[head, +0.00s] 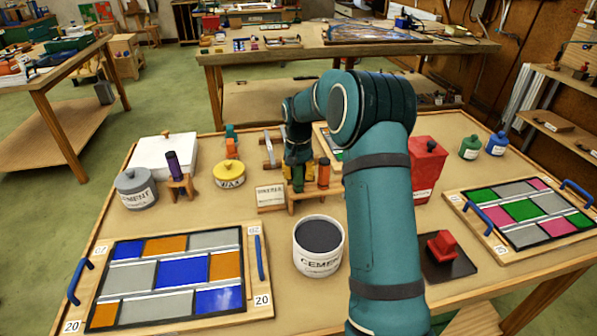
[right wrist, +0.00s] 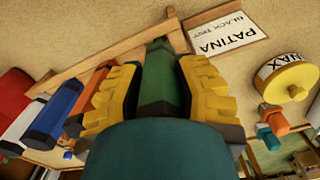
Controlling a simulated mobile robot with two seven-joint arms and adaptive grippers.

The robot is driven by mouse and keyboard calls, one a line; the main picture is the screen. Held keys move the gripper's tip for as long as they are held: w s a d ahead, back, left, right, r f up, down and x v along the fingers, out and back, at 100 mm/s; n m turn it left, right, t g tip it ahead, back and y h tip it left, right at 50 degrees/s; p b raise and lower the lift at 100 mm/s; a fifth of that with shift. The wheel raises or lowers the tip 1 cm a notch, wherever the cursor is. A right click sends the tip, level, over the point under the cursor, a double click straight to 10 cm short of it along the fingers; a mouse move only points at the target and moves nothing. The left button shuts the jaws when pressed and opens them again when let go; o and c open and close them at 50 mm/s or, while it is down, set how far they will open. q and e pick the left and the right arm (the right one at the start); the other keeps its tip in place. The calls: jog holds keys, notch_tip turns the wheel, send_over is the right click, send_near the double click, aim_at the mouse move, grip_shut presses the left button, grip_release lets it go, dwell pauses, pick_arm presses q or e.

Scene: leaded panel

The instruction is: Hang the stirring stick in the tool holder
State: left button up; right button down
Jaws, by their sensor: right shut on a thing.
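My right gripper (right wrist: 158,72) has yellow pads shut on the green handle (right wrist: 160,85) of a tool. I cannot tell for sure that this is the stirring stick; its lower end is hidden. In the head view the right gripper (head: 298,178) points down at the wooden tool holder (head: 308,194), behind the cement bucket. In the wrist view the green handle is at the holder's wooden bar (right wrist: 95,62), beside an orange handle (right wrist: 88,105) and a blue handle (right wrist: 58,112). Whether it rests in a slot is hidden. My left gripper is not in view.
A patina card (head: 270,196) lies left of the holder. A wax tin (head: 229,174), the cement bucket (head: 318,247) and a red can (head: 427,168) stand around. Glass panels lie at the left (head: 170,272) and right (head: 525,212). The front middle of the table has some bare room.

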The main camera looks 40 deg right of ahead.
jog(key=c, duration=0.7)
grip_release()
jog(key=shift+o, duration=0.2)
notch_tip(320, 180, up, 12)
jog(key=shift+f, duration=0.1)
